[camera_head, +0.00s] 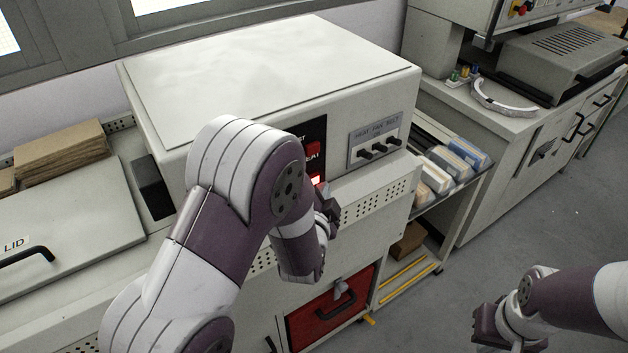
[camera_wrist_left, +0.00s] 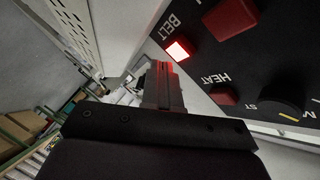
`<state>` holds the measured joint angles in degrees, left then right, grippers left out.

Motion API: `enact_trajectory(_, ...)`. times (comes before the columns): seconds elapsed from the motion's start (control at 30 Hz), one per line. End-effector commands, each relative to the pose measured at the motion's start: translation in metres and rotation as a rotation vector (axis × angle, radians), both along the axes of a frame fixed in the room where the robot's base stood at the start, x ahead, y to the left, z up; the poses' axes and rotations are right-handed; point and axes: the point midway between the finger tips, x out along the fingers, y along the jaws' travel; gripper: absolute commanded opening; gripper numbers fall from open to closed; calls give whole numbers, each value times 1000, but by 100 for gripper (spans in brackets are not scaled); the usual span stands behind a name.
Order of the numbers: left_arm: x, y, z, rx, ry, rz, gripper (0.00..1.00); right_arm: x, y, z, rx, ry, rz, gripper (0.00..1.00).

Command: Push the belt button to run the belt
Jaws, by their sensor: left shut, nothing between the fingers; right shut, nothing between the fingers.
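The belt button (camera_wrist_left: 178,50) is a small square on a black panel, under the word BELT, and it glows bright red-white. In the head view its lit face (camera_head: 318,180) shows just above my left gripper (camera_head: 329,208). My left gripper is shut and empty; in the left wrist view its fingertips (camera_wrist_left: 163,80) are close to the button, with a red glow on them. I cannot tell whether they touch it. My right gripper (camera_head: 490,325) is shut and empty, low at the right over the floor, away from the machine.
The black panel also carries a dark red HEAT button (camera_wrist_left: 222,95), a larger red button (camera_wrist_left: 232,18) and a knob (camera_wrist_left: 275,105). A perforated ledge (camera_head: 375,197) runs below the panel. A rack with several boxes (camera_head: 452,160) stands right of the machine. A red drawer (camera_head: 330,312) is below.

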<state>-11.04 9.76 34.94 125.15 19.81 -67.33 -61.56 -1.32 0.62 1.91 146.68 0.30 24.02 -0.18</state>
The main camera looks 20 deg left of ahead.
Motion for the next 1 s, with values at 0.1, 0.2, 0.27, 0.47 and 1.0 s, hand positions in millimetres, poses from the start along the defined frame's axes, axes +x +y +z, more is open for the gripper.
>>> enact_trajectory(0.1,-1,-2,0,0,0,-1,0,0,0,0,0,0,0,0)
enact_trajectory(0.2,-6,-9,0,0,2,-3,0,0,0,1,0,0,0,0)
enact_trajectory(0.27,-10,-14,0,-1,1,-3,0,0,0,2,0,0,0,0)
enact_trajectory(0.47,-23,-30,1,-1,0,-4,0,0,0,4,0,0,0,0)
enact_trajectory(1.0,-31,-39,0,0,0,0,0,0,0,4,0,0,0,0)
